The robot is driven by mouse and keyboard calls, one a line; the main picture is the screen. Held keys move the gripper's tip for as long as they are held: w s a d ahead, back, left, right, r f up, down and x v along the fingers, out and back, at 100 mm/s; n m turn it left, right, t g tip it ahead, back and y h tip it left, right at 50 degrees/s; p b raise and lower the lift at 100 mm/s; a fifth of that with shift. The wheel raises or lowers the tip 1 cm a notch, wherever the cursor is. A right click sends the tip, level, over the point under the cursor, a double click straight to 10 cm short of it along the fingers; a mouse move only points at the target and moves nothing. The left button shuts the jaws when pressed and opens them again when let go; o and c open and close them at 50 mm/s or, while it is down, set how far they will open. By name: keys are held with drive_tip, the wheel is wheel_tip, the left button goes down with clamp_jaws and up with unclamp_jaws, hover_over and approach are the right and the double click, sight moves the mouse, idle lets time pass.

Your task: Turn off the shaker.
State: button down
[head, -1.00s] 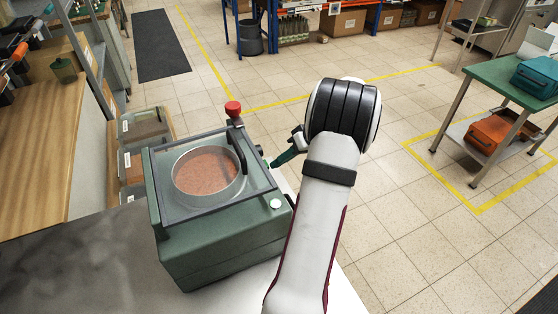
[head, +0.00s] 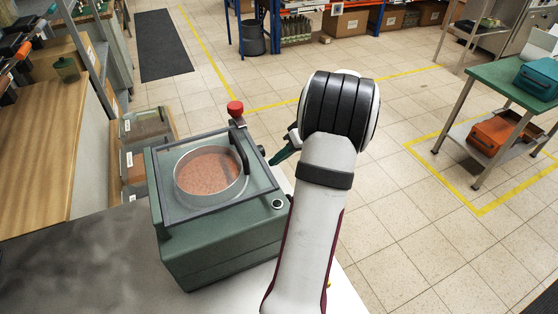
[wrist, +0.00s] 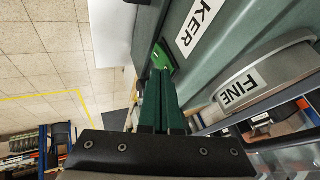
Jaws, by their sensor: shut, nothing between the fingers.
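The shaker (head: 180,248) is a green box on the grey bench, with a clear lid over a round sieve (head: 236,190) of reddish grains. A round indicator (head: 277,204) on its front right top has a dark centre and a pale ring. In the wrist view a green switch (wrist: 163,57) sits on the shaker's side, beside a label ending in "KER". My gripper (wrist: 163,72) is shut and empty, its green fingertips at the lower edge of the switch; I cannot tell whether they touch it. In the head view my gripper (head: 272,162) is partly hidden behind my arm.
A red knob (head: 235,107) on a post rises at the shaker's back corner. Open tiled floor lies right, with a green-topped trolley (head: 500,78) beyond.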

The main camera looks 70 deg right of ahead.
drive_tip(key=shift+r, duration=0.25)
drive_tip(key=shift+d, duration=0.1)
drive_tip(key=d+v, duration=0.1)
drive_tip(key=v, duration=1.1)
drive_tip(key=shift+d+f, duration=0.1)
